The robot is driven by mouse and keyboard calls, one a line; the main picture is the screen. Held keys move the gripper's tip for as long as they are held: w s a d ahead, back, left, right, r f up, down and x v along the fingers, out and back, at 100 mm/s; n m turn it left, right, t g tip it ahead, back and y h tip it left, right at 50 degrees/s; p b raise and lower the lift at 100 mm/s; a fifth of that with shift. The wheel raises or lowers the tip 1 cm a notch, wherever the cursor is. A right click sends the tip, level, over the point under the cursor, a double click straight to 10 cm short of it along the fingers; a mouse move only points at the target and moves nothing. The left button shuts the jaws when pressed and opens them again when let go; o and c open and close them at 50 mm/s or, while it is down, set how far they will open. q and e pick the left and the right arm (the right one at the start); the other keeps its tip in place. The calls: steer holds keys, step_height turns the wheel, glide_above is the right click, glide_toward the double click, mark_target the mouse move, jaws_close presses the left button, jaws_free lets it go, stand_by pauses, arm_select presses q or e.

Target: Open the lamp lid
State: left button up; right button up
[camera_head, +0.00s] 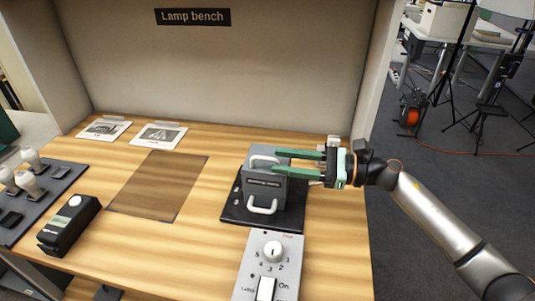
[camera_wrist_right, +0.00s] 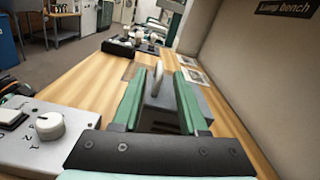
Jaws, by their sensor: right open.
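The lamp box (camera_head: 265,186) is a grey housing with a dark label on its near side, standing on a black base plate (camera_head: 236,211). One pale handle (camera_head: 262,161) is at its top and another pale handle (camera_head: 262,209) is low at its near side. I cannot tell whether the lid is raised at all. My right gripper (camera_head: 274,161) reaches in from the right with its green fingers apart over the top of the box. In the right wrist view a pale upright handle (camera_wrist_right: 158,77) shows between the open fingers, with no clear contact. My left gripper is out of view.
A control panel (camera_head: 270,262) with a white knob and switch stands in front of the box. A brown mat (camera_head: 158,185), a black device (camera_head: 69,225), a dark tray (camera_head: 45,199) with white bulb-like items and two printed cards (camera_head: 158,135) lie to the left. The back wall is behind.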

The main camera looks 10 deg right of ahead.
mark_target(268, 159)
steer(key=shift+x, duration=2.05)
steer(key=shift+c, duration=0.3)
jaws_close()
